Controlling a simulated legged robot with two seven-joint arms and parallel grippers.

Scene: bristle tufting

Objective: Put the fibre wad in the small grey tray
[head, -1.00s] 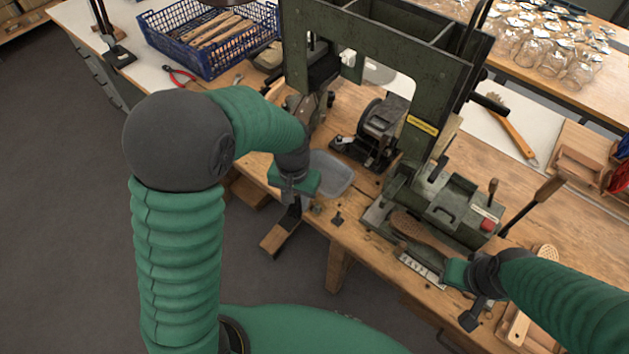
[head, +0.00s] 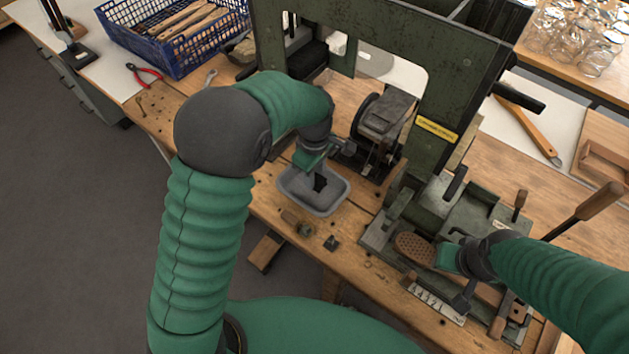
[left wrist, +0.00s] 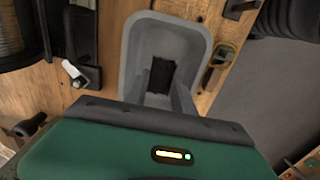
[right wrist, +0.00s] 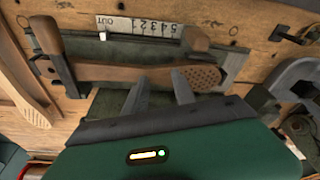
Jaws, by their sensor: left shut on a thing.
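The small grey tray (head: 338,201) lies on the wooden bench in front of the press. My left gripper (head: 318,178) points down over the tray. It is shut on the dark fibre wad (left wrist: 161,76), which shows between its fingertips (left wrist: 160,92) against the tray floor. The tray also fills the upper middle of the left wrist view (left wrist: 137,40). I cannot tell whether the wad touches the tray floor. My right gripper (right wrist: 158,78) has its fingers apart, at the near edge of a wooden brush body (right wrist: 203,77).
The green press (head: 400,30) stands behind the tray, with a black-wheeled device (head: 385,125) close by. A small block (head: 331,243) and a brass-coloured piece (head: 304,229) lie in front of the tray. A blue crate (head: 180,45) stands back left.

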